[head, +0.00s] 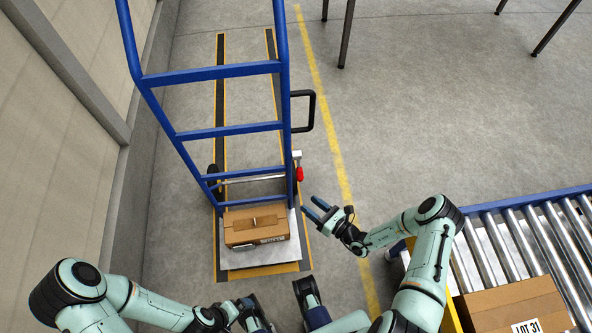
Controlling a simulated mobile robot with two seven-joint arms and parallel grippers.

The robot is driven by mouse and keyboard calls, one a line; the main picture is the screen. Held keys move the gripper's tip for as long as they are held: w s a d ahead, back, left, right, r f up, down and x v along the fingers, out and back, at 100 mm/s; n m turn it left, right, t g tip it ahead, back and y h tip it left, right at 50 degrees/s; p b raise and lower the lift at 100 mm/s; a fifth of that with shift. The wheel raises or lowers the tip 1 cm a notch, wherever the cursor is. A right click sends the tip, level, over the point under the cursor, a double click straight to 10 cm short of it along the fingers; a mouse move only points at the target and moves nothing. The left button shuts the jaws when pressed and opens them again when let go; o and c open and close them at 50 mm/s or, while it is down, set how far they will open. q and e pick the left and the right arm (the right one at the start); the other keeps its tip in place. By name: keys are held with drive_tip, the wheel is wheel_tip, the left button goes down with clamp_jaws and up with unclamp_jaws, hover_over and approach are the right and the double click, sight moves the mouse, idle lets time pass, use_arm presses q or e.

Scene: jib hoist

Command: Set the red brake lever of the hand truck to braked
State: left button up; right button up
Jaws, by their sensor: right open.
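The blue hand truck (230,130) stands upright left of centre, its metal toe plate toward me. The red brake lever (299,174) is a small red grip low on its right side, just below a pale bracket (296,155). My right gripper (311,207) is open and empty, a little below and right of the red lever. They look apart in the picture, but the depth between them is hard to judge. My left gripper (252,314) is low in the picture, near the bottom edge. Its jaws are too unclear to read.
A cardboard box (255,226) sits on the toe plate. A black handle loop (312,111) sticks out from the truck's right side. A roller conveyor (500,235) with a carton (515,302) is at lower right. A wall borders the left.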

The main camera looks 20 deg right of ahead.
sight(302, 176)
drive_tip(key=w+d+m+t+h, duration=0.2)
drive_tip(key=w+d+h, duration=0.1)
drive_tip(key=d, duration=0.2)
drive_tip(key=b+x, duration=0.1)
drive_tip(key=x, duration=0.2)
drive_tip(key=b+x, duration=0.1)
drive_tip(key=x, duration=0.3)
drive_tip(key=a+b+x, duration=0.1)
drive_tip(key=x, duration=0.3)
drive_tip(key=shift+f, duration=0.4)
drive_tip(key=shift+w, duration=0.45)
use_arm(q)
drive_tip(key=w+a+f+t, duration=0.1)
drive_tip(key=w+a+f, duration=0.1)
drive_tip(key=w+f, duration=0.2)
drive_tip(key=shift+w+f+t+y, duration=0.15)
drive_tip(key=shift+w+t+y, duration=0.2)
drive_tip(key=shift+w, duration=0.2)
drive_tip(key=shift+a, duration=0.1)
use_arm(e)
drive_tip(key=shift+a, duration=0.1)
clamp_jaws()
